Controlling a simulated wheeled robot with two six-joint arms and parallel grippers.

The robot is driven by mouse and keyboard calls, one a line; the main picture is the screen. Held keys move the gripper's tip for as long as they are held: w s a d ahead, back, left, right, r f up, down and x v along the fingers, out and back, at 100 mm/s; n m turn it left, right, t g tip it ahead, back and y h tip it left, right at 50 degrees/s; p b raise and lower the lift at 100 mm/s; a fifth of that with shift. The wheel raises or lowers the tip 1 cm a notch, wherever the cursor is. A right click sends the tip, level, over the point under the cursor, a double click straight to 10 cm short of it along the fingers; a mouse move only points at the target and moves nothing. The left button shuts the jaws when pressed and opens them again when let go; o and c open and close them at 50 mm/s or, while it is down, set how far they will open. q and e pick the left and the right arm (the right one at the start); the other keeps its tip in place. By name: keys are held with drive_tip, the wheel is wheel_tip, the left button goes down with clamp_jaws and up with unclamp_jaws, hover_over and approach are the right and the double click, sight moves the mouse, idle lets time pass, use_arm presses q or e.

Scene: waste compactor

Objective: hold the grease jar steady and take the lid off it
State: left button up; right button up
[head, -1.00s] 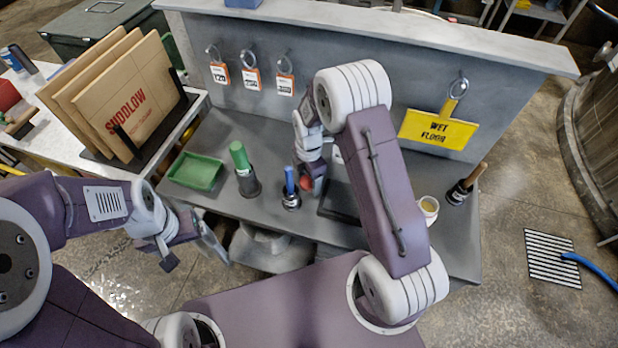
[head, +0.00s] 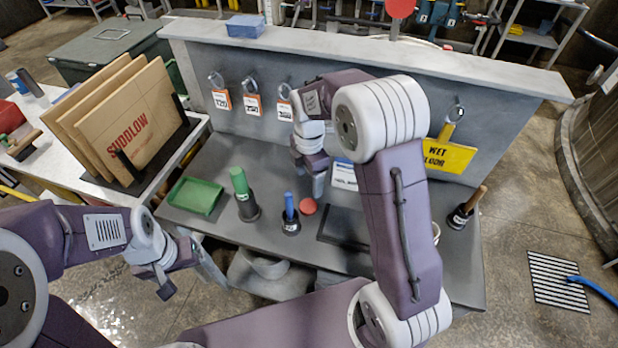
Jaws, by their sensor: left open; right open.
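A red disc (head: 308,206), which looks like the jar's lid, lies on the grey counter, apart from the jar. The pale jar (head: 436,232) stands further right on the counter and is mostly hidden behind my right arm. Only a sliver of its side shows. My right gripper (head: 318,190) is open and empty, pointing down just above and slightly behind the red disc. My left gripper (head: 190,274) is open and empty, in front of the counter's left front edge, away from both jar and disc.
A green tray (head: 196,196), a green-handled tool (head: 241,190) and a blue-handled tool (head: 290,215) stand left of the disc. A dark flat plate (head: 340,228) lies to its right. A wooden-handled tool (head: 466,208) stands at the right end. A yellow sign (head: 450,157) hangs behind.

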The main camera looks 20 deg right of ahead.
drive_tip(key=s+d+f+m+t, duration=0.1)
drive_tip(key=s+d+m, duration=0.1)
drive_tip(key=s+m, duration=1.4)
drive_tip(key=m, duration=0.5)
drive_tip(key=shift+f, duration=0.2)
drive_tip(key=shift+d, duration=0.1)
